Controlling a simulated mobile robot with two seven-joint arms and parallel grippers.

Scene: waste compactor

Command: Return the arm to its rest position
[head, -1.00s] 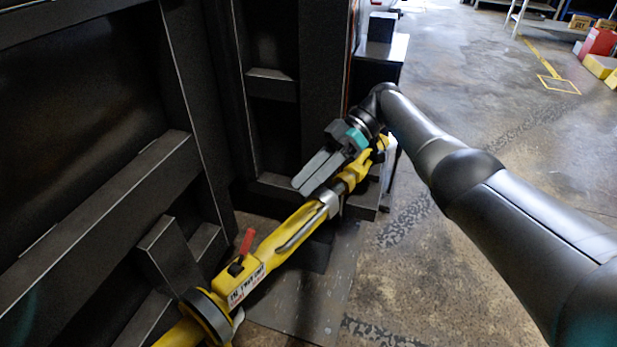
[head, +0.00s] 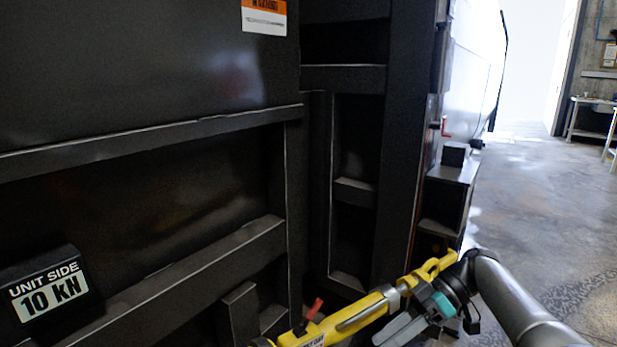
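My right arm comes in from the lower right. Its gripper (head: 392,333) has a teal band and grey fingers, which lie close together and look shut with nothing between them. It is beside the upper end of a yellow bar tool (head: 367,316) with a red lever, on the bar's right and lower side in the picture. Whether they touch cannot be told. The bar's lower end is cut off by the bottom edge. My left gripper is not in view.
The dark steel compactor wall (head: 150,180) with ribs fills the left and middle. A block labelled "10 kN" (head: 48,290) is at lower left. A small dark stand (head: 450,190) is behind the gripper. Open concrete floor (head: 540,215) lies to the right, with a table (head: 592,118) far back.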

